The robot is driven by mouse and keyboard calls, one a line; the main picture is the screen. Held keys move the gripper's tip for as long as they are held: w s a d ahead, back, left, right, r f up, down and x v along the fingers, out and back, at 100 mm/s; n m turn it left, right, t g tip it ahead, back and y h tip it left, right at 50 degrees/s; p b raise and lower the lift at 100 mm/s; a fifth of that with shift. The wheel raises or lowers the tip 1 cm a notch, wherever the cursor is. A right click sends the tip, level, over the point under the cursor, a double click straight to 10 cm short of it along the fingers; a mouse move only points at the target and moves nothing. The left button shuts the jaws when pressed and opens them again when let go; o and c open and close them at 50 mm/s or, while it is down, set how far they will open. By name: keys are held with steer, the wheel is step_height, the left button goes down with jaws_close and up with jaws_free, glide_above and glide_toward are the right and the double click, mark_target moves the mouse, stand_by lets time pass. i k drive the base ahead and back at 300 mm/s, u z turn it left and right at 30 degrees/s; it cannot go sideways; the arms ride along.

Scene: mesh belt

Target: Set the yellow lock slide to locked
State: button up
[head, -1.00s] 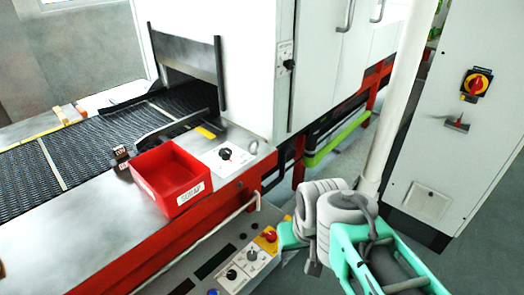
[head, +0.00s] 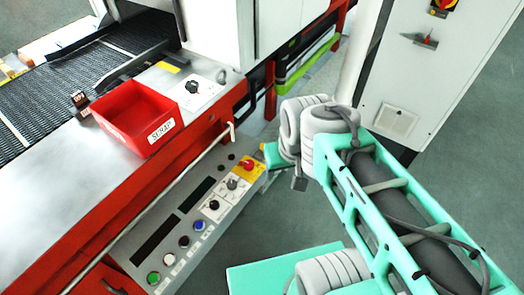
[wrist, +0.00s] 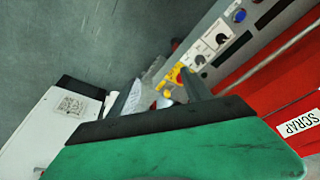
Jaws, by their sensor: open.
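I cannot clearly make out the yellow lock slide. In the head view, a small flat yellow piece (head: 168,67) lies beside the mesh belt, behind the red scrap bin. A yellow plate with a red button (head: 247,166) sits at the far end of the control panel; yellow and red parts there also show in the wrist view (wrist: 176,74). My gripper (wrist: 167,92) is open in the wrist view, its jaws partly hidden behind the green and black body part in front. In the head view, my arm hides the jaws.
The red scrap bin (head: 146,116) stands on the machine's front bench. A grey cabinet (head: 432,85) with a red-and-yellow switch stands at the right. Open floor lies between.

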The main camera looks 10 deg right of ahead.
mark_target(259, 155)
steer(key=u, duration=1.45)
steer(key=k, duration=1)
steer(key=u, duration=0.35)
steer(key=i, duration=0.5)
steer(key=u, duration=0.05)
